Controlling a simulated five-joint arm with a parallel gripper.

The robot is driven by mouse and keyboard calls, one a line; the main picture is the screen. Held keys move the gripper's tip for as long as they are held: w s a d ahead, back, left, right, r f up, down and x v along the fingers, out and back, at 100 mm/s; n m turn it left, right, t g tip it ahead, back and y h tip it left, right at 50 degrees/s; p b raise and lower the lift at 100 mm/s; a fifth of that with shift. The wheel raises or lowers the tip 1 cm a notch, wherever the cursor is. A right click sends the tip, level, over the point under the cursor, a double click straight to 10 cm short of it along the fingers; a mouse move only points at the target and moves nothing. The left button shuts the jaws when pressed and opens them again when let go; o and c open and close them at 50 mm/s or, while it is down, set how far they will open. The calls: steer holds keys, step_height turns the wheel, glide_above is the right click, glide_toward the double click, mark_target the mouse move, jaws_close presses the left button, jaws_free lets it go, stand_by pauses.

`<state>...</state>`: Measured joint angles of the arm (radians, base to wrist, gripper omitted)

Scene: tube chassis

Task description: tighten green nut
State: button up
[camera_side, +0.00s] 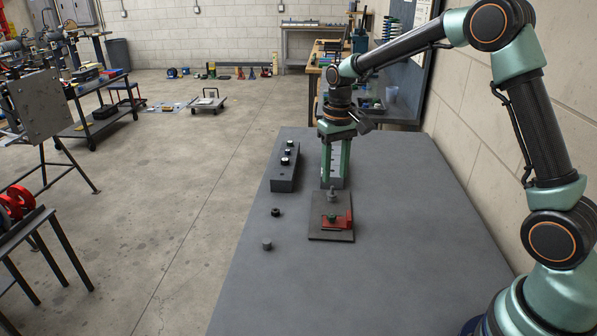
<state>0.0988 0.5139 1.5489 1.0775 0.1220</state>
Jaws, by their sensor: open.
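A small green part (332,217), which looks like the green nut, sits at the red bracket (345,220) on a dark square plate (318,236). It is too small to tell how it is seated. My gripper (335,184) points down with its two green fingers apart. It is above and behind the red bracket, apart from the green part. A grey post or bolt (332,196) stands on the plate just below the fingertips. I cannot tell if the fingers touch it.
A dark block (284,180) with several black-and-white pieces stands left of my gripper. A black nut (275,212) and a grey piece (267,244) lie loose on the grey table (400,270). The table's right and front are clear. A wall runs along the right.

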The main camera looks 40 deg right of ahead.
mark_target(332, 214)
step_height(332, 214, down, 4)
steer(key=m, duration=1.8)
steer(key=shift+m, duration=0.4)
steer(key=m, duration=0.2)
steer(key=f+m, duration=0.1)
steer(key=m, duration=0.1)
steer(key=shift+m, duration=0.3)
steer(key=shift+f, duration=3.4)
steer(key=n, duration=0.3)
steer(key=shift+f+n, duration=0.1)
steer(key=shift+n, duration=0.3)
steer(key=n, duration=2)
jaws_close()
